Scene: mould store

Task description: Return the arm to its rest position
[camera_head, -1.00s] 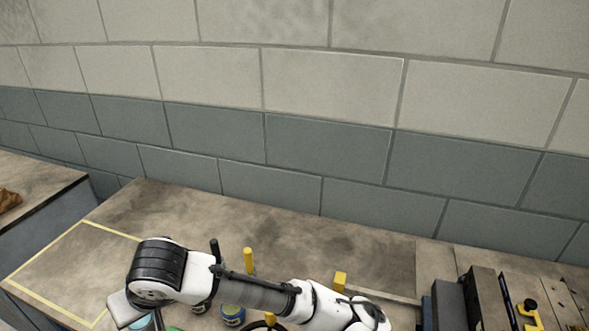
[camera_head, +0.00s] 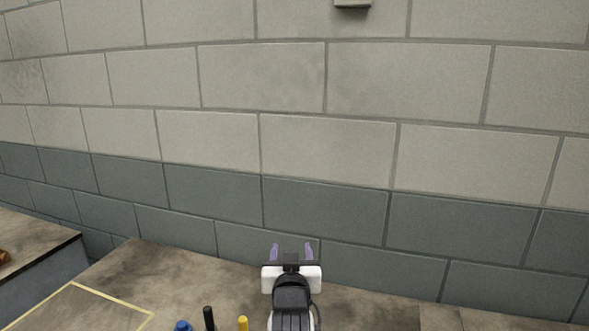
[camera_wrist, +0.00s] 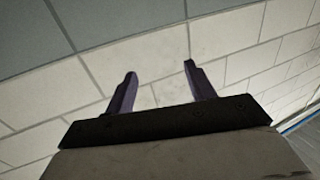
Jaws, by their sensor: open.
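My gripper (camera_head: 291,252) is raised above the back part of the workbench in the head view, its two purple-grey fingers pointing up and toward the block wall. The fingers stand apart with nothing between them. In the wrist view my gripper (camera_wrist: 160,82) also shows open and empty, with only the wall behind it. My wrist and forearm rise from the bottom edge of the head view and hide part of the bench.
The workbench (camera_head: 170,277) has a yellow taped outline (camera_head: 112,301) at left. A blue-topped item (camera_head: 183,326), a black upright handle (camera_head: 208,318) and a yellow one (camera_head: 243,324) stand at the bottom edge. Another bench (camera_head: 40,243) is at far left. The block wall (camera_head: 330,140) stands behind.

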